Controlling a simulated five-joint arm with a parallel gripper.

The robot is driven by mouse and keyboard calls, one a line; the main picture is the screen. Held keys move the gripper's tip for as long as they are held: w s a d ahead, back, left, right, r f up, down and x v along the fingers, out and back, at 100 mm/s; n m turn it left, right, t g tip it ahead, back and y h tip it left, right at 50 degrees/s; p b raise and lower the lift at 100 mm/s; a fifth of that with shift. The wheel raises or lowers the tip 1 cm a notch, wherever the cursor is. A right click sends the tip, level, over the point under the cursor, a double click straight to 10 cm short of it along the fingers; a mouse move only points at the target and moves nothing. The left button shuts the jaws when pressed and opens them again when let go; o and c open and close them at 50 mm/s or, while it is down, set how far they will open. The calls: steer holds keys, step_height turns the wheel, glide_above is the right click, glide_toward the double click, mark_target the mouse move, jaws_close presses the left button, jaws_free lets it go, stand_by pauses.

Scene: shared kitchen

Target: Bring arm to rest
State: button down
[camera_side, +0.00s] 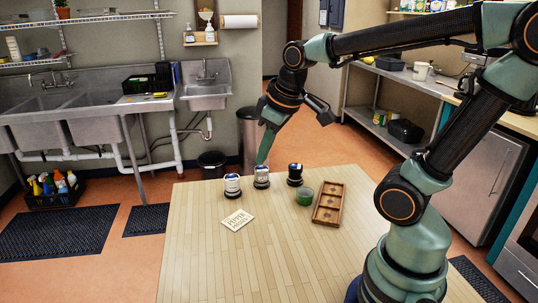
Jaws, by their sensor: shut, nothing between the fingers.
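My arm reaches in from the right over the wooden table (200,265). My gripper (263,158) points down near the table's far edge, its fingers shut and empty. Its tip shows just above the middle of three small jars (262,180); whether it is behind the jar or over it, I cannot tell. A white-labelled jar (232,186) stands to the left and a dark jar (295,175) to the right. All three stand upright.
A green cup (304,197) stands beside a wooden compartment tray (342,204). A printed card (238,221) lies flat at the left. The table's front and middle are clear. Sinks (95,131) and a grey bin (248,135) stand beyond the table.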

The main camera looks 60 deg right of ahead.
steer(key=shift+m+t, duration=0.6)
steer(key=shift+m, duration=0.3)
steer(key=s+a, duration=0.3)
steer(key=shift+s+a+r, duration=0.1)
steer(key=shift+a+r, duration=0.2)
